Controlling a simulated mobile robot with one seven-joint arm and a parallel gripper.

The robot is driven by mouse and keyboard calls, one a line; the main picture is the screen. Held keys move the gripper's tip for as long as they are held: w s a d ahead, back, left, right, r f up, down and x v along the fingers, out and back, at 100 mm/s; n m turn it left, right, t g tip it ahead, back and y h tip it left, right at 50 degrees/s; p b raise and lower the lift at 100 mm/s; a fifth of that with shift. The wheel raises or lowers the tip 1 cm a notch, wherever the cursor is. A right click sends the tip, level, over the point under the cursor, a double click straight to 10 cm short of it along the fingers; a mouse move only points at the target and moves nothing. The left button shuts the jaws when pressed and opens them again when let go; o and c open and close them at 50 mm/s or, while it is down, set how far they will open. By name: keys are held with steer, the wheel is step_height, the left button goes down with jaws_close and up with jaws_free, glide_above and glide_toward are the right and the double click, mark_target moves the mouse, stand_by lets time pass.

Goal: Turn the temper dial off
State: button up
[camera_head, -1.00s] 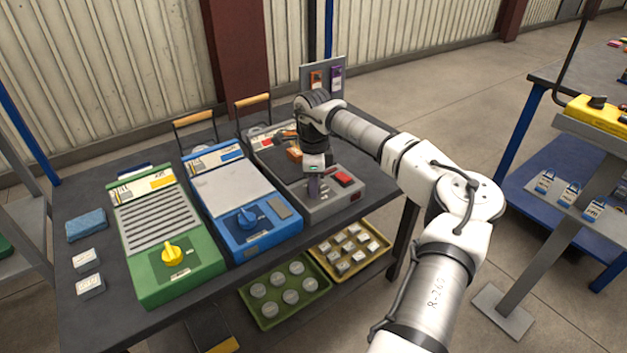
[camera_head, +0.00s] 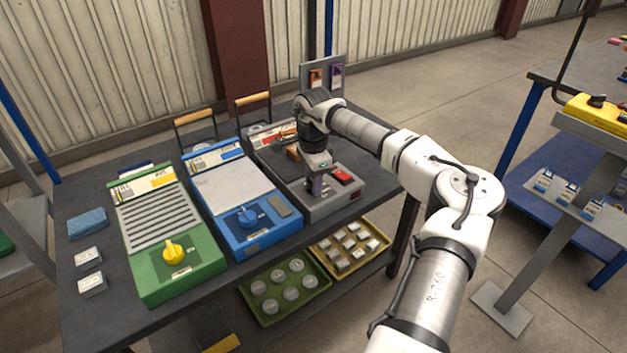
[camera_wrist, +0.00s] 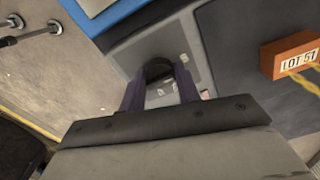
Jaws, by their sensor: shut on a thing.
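A grey unit (camera_head: 345,205) stands at the right end of the workbench, with a red switch (camera_head: 342,174) on its front panel. My gripper (camera_head: 316,187) points down at this panel, left of the red switch. In the wrist view, a dark dial (camera_wrist: 158,68) sits between the two purple fingers of my gripper (camera_wrist: 159,90), which are shut on it. The fingers hide most of this dial in the head view. Its label and pointer direction cannot be read, so I cannot confirm it is the temper dial.
A blue unit (camera_head: 262,238) with a blue dial (camera_head: 248,217) and a green unit (camera_head: 150,285) with a yellow dial (camera_head: 174,252) stand to the left. An orange block labelled LOT 51 (camera_wrist: 290,54) lies on the grey unit. Trays of parts sit on the shelf below.

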steer(key=shift+r, duration=0.1)
steer(key=o, duration=0.9)
steer(key=shift+o, duration=0.2)
step_height(320, 180, up, 14)
steer(key=shift+b, duration=0.4)
